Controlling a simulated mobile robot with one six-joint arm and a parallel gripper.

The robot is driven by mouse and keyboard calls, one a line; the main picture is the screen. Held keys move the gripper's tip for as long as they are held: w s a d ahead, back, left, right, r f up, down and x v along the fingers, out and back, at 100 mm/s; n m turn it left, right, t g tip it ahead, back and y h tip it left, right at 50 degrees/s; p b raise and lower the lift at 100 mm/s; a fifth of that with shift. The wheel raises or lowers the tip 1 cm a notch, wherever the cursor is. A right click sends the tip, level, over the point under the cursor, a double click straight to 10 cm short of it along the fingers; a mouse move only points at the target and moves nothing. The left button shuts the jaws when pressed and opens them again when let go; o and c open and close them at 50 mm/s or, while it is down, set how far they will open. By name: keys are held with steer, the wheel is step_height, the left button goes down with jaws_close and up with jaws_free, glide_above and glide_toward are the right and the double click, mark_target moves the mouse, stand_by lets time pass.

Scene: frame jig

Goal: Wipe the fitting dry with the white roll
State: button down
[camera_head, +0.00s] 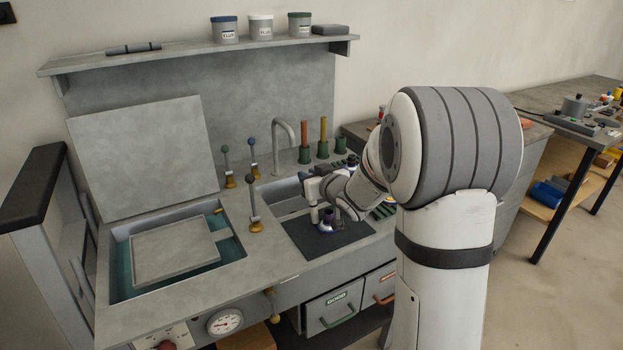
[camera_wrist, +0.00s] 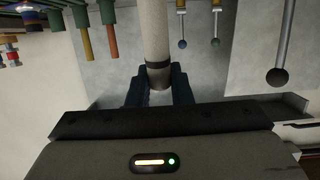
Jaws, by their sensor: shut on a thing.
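In the wrist view, which is upside down, my gripper (camera_wrist: 158,88) has its dark fingers closed around the dark-banded end of a pale grey-white roll (camera_wrist: 154,30). The roll runs away from the fingers to the picture's top edge, so its far end is out of view. In the head view, my gripper (camera_head: 315,208) is low over a dark mat (camera_head: 310,240) by the sink. My wrist partly hides this spot, and I cannot tell whether roll and piece touch.
Upright ball-topped levers (camera_head: 254,205) stand left of the mat. A curved tap (camera_head: 286,130) and coloured handles in green holders (camera_head: 323,148) stand behind. A water basin (camera_head: 120,262) with a grey plate lies left. Drawers (camera_head: 332,308) are below the front edge.

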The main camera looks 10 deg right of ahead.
steer(key=s, duration=0.1)
steer(key=s+d, duration=0.1)
steer(key=s, duration=0.3)
steer(key=shift+d, duration=0.35)
stand_by(0.5)
step_height(320, 180, up, 7)
steer(key=p, duration=0.6)
stand_by(0.3)
